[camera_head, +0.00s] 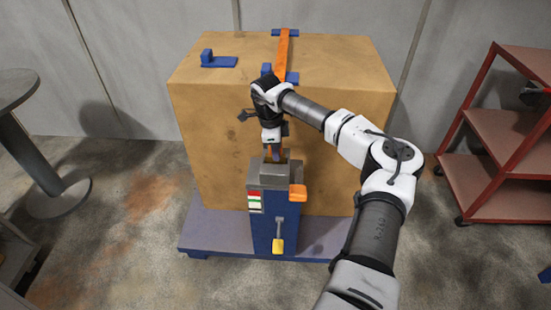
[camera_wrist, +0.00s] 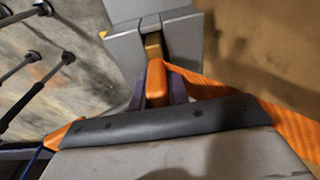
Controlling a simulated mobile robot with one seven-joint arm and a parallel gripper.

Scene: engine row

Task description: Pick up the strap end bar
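The strap end bar (camera_wrist: 156,82) is a small orange block at the end of the orange strap (camera_wrist: 225,92). In the wrist view it sits between the two dark bluish fingers of my gripper (camera_wrist: 157,92), which lie close against both its sides. My gripper (camera_head: 274,152) points down just above the grey slotted head (camera_head: 276,172) of a blue post in the head view. The bar's far end lines up with the slot in that grey head (camera_wrist: 185,35). How deep it reaches there I cannot tell. In the head view the bar is mostly hidden by my gripper.
A large tan crate (camera_head: 215,125) stands behind the post on a blue-edged base (camera_head: 215,230). The strap (camera_head: 283,52) crosses its top. The post (camera_head: 275,220) carries an orange tab and a yellow-ended lever (camera_head: 278,243). A red shelf cart (camera_head: 500,145) and round table (camera_head: 12,90) flank it.

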